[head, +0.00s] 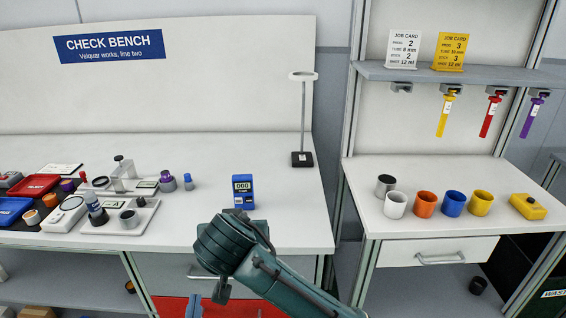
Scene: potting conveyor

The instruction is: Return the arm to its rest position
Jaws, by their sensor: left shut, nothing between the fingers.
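A blue meter (243,191) stands on the bench just behind the arm. Trays, a scale and small parts crowd the bench's left. A thin stand (303,130) is at the back right. Several coloured cups, including an orange cup (425,204), stand on the right table (375,222).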

